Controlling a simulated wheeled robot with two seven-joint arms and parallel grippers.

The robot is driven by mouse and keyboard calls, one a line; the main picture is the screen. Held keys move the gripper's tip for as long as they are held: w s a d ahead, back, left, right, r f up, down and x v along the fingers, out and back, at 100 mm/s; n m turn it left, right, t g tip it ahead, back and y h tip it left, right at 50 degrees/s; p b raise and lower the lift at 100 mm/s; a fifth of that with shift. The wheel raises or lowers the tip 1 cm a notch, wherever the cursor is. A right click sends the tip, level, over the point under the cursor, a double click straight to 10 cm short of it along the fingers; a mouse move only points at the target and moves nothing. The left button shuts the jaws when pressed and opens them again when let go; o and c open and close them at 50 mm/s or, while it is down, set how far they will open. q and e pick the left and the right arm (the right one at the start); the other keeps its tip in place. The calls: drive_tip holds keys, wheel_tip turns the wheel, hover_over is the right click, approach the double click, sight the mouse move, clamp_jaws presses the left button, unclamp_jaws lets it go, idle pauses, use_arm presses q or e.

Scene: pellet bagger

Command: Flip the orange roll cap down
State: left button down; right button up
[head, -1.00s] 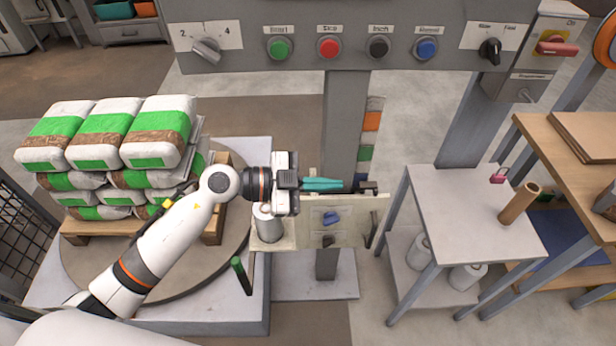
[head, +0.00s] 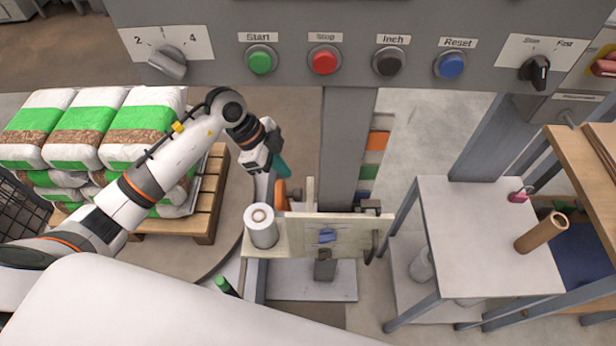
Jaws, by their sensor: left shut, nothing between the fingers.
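The orange roll cap (head: 282,193) shows as a small upright orange piece just behind the white film roll (head: 262,230), at the left end of the pale plate (head: 305,222). Its lower part is hidden, so I cannot tell its exact tilt. My left gripper (head: 281,168) has teal fingers, shut and empty. It points down just above and behind the orange cap. I cannot tell whether the fingertips touch it. My right gripper is not in view.
The control panel (head: 345,62) with its buttons spans the top, and its grey post (head: 345,140) stands right of the gripper. Stacked bags (head: 85,130) on a wooden pallet (head: 208,195) are at left. A small grey table (head: 480,240) with a cardboard tube (head: 541,233) is at right.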

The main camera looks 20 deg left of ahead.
sight(301, 196)
use_arm(q)
drive_tip(key=shift+s+r, duration=0.15)
drive_tip(key=shift+s, duration=0.15)
drive_tip(key=x, duration=0.9)
drive_tip(key=shift+b, duration=0.35)
drive_tip(key=shift+w+d+f, duration=0.1)
drive_tip(key=shift+d+f, duration=0.15)
drive_tip(key=shift+f, duration=0.25)
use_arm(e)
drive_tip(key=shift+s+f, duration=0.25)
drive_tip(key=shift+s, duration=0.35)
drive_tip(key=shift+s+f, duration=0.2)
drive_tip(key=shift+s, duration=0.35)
use_arm(q)
drive_tip(key=shift+a, duration=0.1)
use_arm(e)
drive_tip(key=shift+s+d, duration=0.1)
